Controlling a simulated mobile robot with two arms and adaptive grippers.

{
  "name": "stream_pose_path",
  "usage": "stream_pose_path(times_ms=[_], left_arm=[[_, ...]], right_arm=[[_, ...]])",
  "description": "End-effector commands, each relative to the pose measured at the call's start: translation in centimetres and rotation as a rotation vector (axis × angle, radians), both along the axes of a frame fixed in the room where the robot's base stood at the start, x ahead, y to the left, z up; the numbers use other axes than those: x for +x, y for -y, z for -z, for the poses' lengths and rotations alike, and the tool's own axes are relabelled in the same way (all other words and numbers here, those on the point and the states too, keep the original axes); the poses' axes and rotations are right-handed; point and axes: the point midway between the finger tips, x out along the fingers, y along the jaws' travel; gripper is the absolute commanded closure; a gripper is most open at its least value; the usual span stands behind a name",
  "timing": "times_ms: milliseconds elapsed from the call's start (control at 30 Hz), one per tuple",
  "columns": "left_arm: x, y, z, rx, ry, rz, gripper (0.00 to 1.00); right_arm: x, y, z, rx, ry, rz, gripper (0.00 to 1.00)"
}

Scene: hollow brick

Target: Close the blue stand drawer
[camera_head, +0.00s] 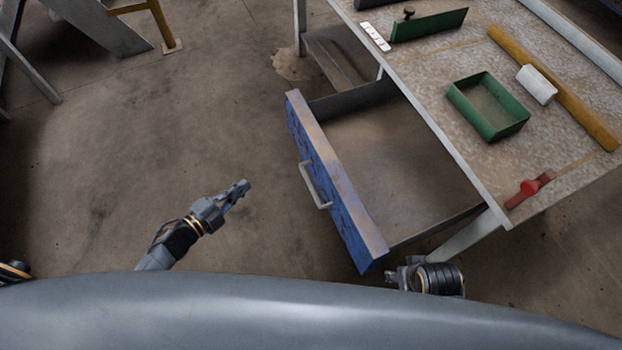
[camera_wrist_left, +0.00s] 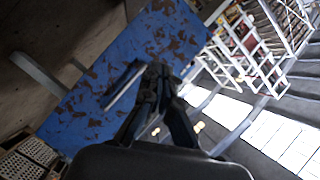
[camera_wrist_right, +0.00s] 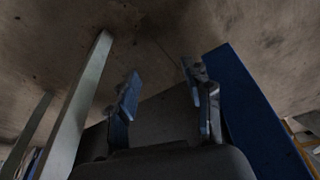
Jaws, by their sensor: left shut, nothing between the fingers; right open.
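The blue stand drawer (camera_head: 335,190) is pulled far out from under the workbench, and its inside shows empty. Its blue front is worn and has a pale handle (camera_head: 315,186). My left gripper (camera_head: 244,188) is shut and empty, in front of the drawer front and apart from it in the head view. In the left wrist view my left gripper (camera_wrist_left: 158,75) shows before the chipped blue front (camera_wrist_left: 110,85). My right gripper (camera_head: 396,276) is low by the drawer's near corner. In the right wrist view its fingers (camera_wrist_right: 163,95) are open, with a blue panel (camera_wrist_right: 245,110) to their right.
On the workbench (camera_head: 450,100) are a green open box (camera_head: 490,128), a white block (camera_head: 537,84), a yellow bar (camera_head: 555,88), a red tool (camera_head: 528,189) and a green plate (camera_head: 430,25). A bench leg (camera_head: 468,236) stands near my right gripper. The floor left of the drawer is clear.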

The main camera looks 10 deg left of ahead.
Motion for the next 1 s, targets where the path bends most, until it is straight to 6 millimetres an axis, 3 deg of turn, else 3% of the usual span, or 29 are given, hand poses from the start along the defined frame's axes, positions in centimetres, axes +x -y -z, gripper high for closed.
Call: stream_pose_path(times_ms=[200,400,667,1000], left_arm=[[-0.6,4.0,-3.8,0.122,0.312,0.324,1.00],[-2.1,5.8,-5.6,0.179,0.448,0.478,1.00],[-1.4,7.7,-6.1,0.186,0.469,0.500,1.00],[2.2,13.9,-6.1,0.183,0.467,0.498,1.00]], right_arm=[[-0.2,0.2,-5.0,0.003,0.045,0.006,0.50],[-1.2,0.4,-8.2,0.002,0.061,0.009,0.50],[-1.4,0.4,-8.8,0.002,0.062,0.009,0.50],[-1.4,0.4,-8.3,0.002,0.062,0.009,0.50]])
